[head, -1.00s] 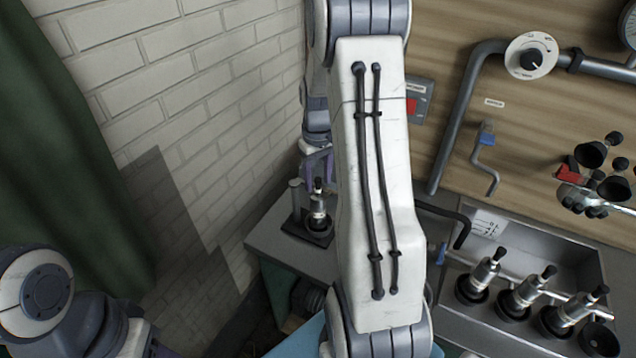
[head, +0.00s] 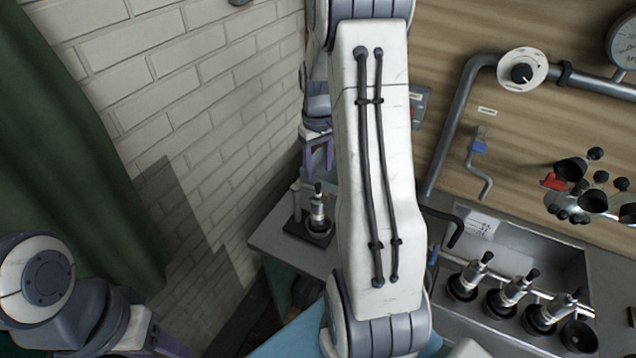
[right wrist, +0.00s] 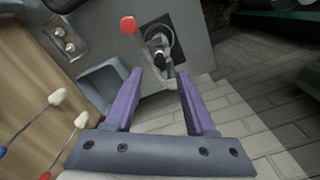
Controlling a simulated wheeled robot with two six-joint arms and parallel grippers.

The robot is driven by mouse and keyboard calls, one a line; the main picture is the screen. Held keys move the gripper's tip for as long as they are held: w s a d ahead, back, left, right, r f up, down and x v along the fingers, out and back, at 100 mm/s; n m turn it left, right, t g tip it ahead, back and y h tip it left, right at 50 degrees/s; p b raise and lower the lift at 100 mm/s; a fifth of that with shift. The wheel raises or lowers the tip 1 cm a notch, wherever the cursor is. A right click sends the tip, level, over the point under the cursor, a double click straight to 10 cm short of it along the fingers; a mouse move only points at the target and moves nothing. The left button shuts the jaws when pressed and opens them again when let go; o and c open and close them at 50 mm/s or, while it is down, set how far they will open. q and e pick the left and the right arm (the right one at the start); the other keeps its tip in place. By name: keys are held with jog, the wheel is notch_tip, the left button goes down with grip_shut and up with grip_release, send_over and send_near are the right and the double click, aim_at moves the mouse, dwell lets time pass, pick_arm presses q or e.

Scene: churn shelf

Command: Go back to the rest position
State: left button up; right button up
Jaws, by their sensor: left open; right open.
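My right arm, white and grey, crosses the middle of the head view. Its gripper (head: 318,158) has purple fingers pointing down, above a small stand (head: 308,232) with a silver and black device (head: 318,212). In the right wrist view the right gripper (right wrist: 158,85) is open, with nothing held between its fingers. My left arm is folded at the lower left of the head view. Only a purple piece of its gripper (head: 168,346) shows at the bottom edge.
A metal sink unit (head: 560,258) with several silver and black cups (head: 512,290) stands at the right. Pipes with a white dial (head: 522,68) and hanging black cups (head: 592,200) are on the wooden wall. A brick wall (head: 200,100) and green curtain (head: 70,170) are at the left.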

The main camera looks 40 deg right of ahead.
jog(key=shift+r, duration=0.15)
dwell(0.4)
jog(key=s+a+r+n+b, duration=0.1)
jog(key=s+a+n+b, duration=0.1)
jog(key=a, duration=0.9)
jog(key=s+a+r+n+b, duration=0.1)
jog(key=a+n+b, duration=0.1)
jog(key=a, duration=0.9)
jog(key=s+a+f+n+b, duration=0.1)
jog(key=s+a+n+b, duration=0.1)
jog(key=s+a, duration=0.3)
jog(key=s+a+f+n+y+b, duration=0.1)
jog(key=s+a, duration=0.5)
jog(key=s, duration=0.7)
jog(key=shift+s+a+n+b, duration=0.15)
jog(key=shift+a+n+b, duration=0.15)
jog(key=shift+n+b, duration=0.4)
